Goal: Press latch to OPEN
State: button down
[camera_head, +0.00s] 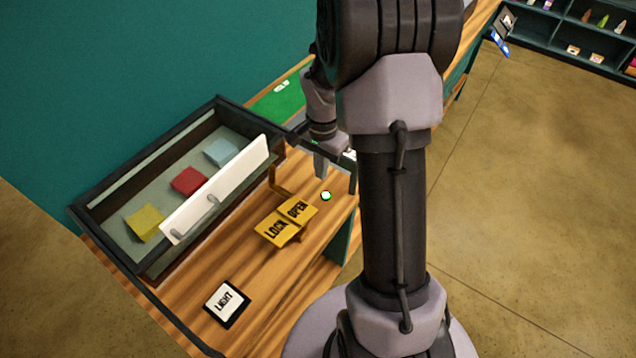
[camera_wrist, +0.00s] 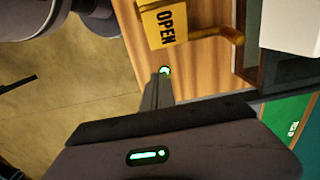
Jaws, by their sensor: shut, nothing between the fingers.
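The latch is a yellow two-part plate on the wooden bench top, with a LOCK half (camera_head: 273,234) and an OPEN half (camera_head: 297,211). The OPEN half (camera_wrist: 160,30) also shows in the wrist view, at the top. A yellow bent bar (camera_head: 279,183) stands beside the plate, and it also shows in the wrist view (camera_wrist: 225,33). My gripper (camera_head: 328,178) is shut and empty, beyond and to the right of the OPEN half, apart from it. In the wrist view my gripper (camera_wrist: 158,92) points toward a small white-green round spot (camera_wrist: 165,70).
A dark-framed case (camera_head: 127,262) with a white handled panel (camera_head: 222,188) holds yellow, red and pale blue pieces. A LIGHT plate (camera_head: 227,301) lies on the bench (camera_head: 262,290). A green surface (camera_head: 280,104) lies behind. Shelves (camera_head: 562,30) stand far right. Floor is clear at right.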

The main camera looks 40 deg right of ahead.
jog(key=r, duration=0.1)
jog(key=d+r, duration=0.1)
jog(key=r, duration=0.1)
jog(key=shift+w+r, duration=0.15)
jog(key=shift+a, duration=0.15)
jog(key=s+a+r+n+t+b, duration=0.25)
jog(key=s+a+b, duration=0.2)
jog(key=a, duration=0.35)
jog(key=s+a+r+n+t+b, duration=0.1)
jog(key=s+a+r+n+b, duration=0.25)
jog(key=a+b, duration=0.35)
jog(key=s+a+f+n+t+y+b, duration=0.1)
jog(key=s+a+f+n+t+b, duration=0.1)
jog(key=s+a, duration=0.5)
jog(key=shift+s+f+n+y+b, duration=0.35)
jog(key=shift+s+n+y+b, duration=0.1)
jog(key=shift+s+n, duration=0.4)
